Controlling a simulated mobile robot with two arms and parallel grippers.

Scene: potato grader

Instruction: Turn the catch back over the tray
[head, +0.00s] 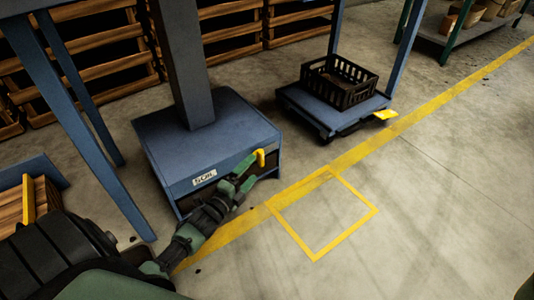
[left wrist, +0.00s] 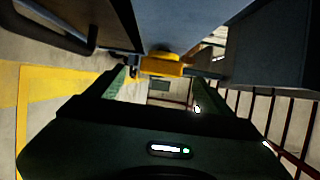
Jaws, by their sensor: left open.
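The yellow catch (head: 260,157) sits at the right front edge of the blue box labelled SOIL (head: 204,178). A dark part that may be the tray shows below that edge, partly hidden by my arm. My left gripper (head: 247,174) is open right beside the catch. In the left wrist view the yellow catch (left wrist: 163,67) lies just ahead of my open left gripper (left wrist: 155,84), roughly between the fingertips. I cannot tell whether the fingers touch it. My right gripper is out of view.
A black crate (head: 338,84) stands on a low blue platform (head: 301,101) with another yellow tab (head: 385,114). A blue post rises from the SOIL box. Wooden crates (head: 97,50) line the back. The floor with the yellow square (head: 345,238) is clear.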

